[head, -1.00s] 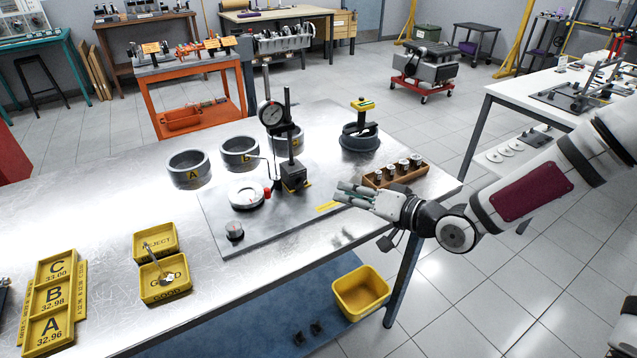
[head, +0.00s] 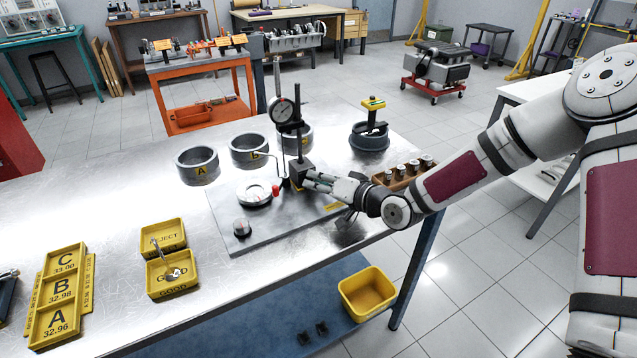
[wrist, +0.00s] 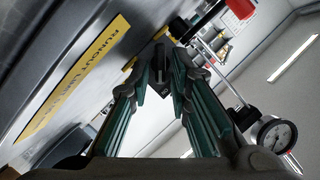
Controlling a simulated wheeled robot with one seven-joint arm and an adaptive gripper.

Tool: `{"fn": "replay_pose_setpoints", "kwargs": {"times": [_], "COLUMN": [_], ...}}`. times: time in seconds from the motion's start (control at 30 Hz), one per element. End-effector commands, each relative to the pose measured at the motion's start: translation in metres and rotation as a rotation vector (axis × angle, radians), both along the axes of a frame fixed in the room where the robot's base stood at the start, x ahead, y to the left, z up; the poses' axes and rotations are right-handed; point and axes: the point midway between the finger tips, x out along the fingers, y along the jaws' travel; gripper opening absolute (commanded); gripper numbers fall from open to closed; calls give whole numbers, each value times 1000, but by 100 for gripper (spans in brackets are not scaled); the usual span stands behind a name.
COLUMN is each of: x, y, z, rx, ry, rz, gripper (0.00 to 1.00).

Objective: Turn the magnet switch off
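The dial indicator stand's dark magnetic base (head: 300,174) is on the grey plate (head: 240,222), with its post and round dial (head: 284,110) upright above it. My gripper (head: 309,182) is at the base's right side, its fingertips close to it. In the wrist view the green-padded fingers (wrist: 165,80) stand apart, with a small dark block (wrist: 160,55) by the tips. I cannot tell whether they touch it. A red knob (head: 276,191) on the stand also shows in the wrist view (wrist: 240,8).
Rings A (head: 197,166) and B (head: 248,151) stand behind the plate. A wooden rack of pins (head: 405,172) is beyond my wrist, and a yellow-topped tool (head: 372,125) stands behind. Yellow trays (head: 172,272) lie at the left. A yellow bin (head: 367,294) is below.

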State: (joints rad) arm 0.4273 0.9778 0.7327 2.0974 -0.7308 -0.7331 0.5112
Motion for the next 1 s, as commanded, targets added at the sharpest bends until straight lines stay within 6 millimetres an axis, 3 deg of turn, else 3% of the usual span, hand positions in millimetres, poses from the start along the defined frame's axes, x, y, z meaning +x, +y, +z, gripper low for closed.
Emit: {"fn": "replay_pose_setpoints", "kwargs": {"times": [0.13, 0.23, 0.67, 1.0], "x": [0, 0, -1, -3], "y": [0, 0, 0, 4], "z": [0, 0, 2, 5], "rx": [0, 0, -30, -211], "ry": [0, 0, -21, -144], "rz": [0, 0, 0, 3], "gripper": [19, 0, 0, 0]}}
